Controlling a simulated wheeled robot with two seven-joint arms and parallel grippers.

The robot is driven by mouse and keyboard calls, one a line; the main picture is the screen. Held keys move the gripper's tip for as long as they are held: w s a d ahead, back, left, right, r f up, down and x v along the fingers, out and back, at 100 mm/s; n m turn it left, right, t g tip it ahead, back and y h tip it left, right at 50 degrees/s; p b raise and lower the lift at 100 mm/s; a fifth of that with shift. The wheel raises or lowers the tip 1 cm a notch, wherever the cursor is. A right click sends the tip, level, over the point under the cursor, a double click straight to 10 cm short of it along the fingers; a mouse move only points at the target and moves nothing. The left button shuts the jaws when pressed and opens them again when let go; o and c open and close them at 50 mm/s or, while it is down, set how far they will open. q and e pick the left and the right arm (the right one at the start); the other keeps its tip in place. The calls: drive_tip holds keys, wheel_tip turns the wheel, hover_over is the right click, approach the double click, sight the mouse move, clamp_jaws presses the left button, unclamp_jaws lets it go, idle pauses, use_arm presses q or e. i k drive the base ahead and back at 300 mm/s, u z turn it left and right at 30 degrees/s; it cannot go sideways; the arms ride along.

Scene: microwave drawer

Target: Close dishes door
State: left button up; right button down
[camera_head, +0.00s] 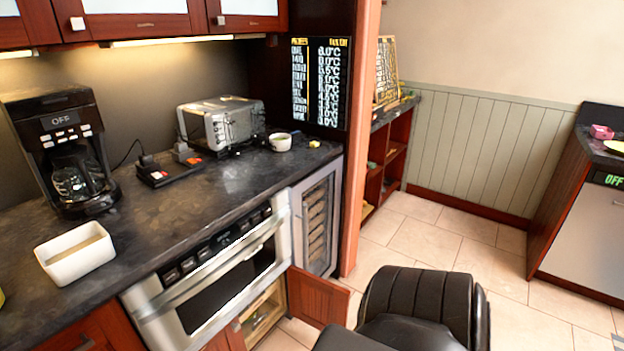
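A red-brown wooden cabinet door (318,298) stands open below and to the right of the built-in microwave (215,280). Another wooden door front (228,338) is partly visible at the bottom edge. No label shows which door is the dishes door. Neither of my grippers is in view.
A glass-fronted cooler (317,220) is behind the door. The dark counter (220,185) holds a coffee maker (65,150) and toaster (222,122). Tiled floor (450,240) is free beyond the chair.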

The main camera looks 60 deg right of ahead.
sight(318, 303)
drive_tip(key=z, duration=3.2)
drive_tip(key=i, duration=3.55)
drive_tip(key=u, duration=3.85)
drive_tip(key=k, duration=0.45)
drive_tip(key=u, duration=0.1)
